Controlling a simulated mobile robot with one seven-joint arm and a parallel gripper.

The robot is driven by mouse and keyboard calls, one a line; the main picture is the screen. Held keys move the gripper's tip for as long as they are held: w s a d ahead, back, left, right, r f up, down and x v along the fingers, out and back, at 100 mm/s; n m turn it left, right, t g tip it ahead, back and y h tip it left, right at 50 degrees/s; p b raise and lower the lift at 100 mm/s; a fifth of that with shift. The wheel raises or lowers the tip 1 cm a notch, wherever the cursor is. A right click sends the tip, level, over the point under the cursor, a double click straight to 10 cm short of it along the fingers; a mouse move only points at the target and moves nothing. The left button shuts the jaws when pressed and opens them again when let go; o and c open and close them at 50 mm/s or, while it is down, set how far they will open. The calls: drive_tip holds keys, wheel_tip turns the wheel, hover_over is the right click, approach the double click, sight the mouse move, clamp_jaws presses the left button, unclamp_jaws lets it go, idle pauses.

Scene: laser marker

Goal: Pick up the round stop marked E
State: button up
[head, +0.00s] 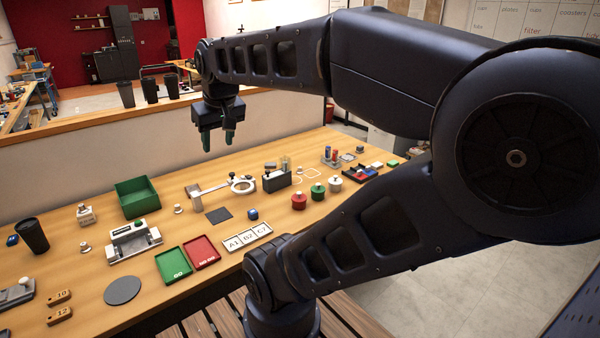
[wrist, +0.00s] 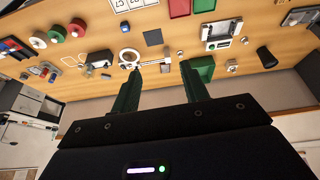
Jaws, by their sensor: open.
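No letter E is readable on any piece in either view, so I cannot tell which one is the round stop marked E. Small pale round knobbed pieces stand on the bench, one left of centre (head: 178,209) and one farther left (head: 85,248). Larger knobbed round pieces, a red one (head: 299,201), a green one (head: 318,191) and a white one (head: 335,185), stand in a row at the right. My gripper (head: 217,141) is open and empty, high above the back of the bench. Its two green fingers are apart in the wrist view (wrist: 160,69).
A green bin (head: 138,197), a metal fixture with a ring (head: 241,185) and a dark block (head: 276,180) stand along the back. Green (head: 173,265) and red (head: 201,252) trays and a labelled strip (head: 248,237) lie nearer. A black cup (head: 33,236) stands left.

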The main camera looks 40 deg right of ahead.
drive_tip(key=w+d+r+n+g+h, duration=0.1)
drive_tip(key=w+d+r+n, duration=0.35)
drive_tip(key=w+d, duration=0.55)
drive_tip(key=n+g+h, duration=0.3)
drive_tip(key=n+g, duration=0.2)
drive_tip(key=n, duration=0.4)
hover_over(300, 170)
drive_tip(key=w+a, duration=0.1)
drive_tip(key=a, duration=0.1)
drive_tip(key=f, duration=3.8)
drive_tip(key=shift+w+a, duration=0.2)
drive_tip(key=shift+d+x, duration=0.15)
drive_tip(key=shift+x, duration=1.15)
drive_tip(key=shift+d+x, duration=0.1)
drive_tip(key=shift+x, duration=1.2)
drive_tip(key=shift+w, duration=0.15)
clamp_jaws()
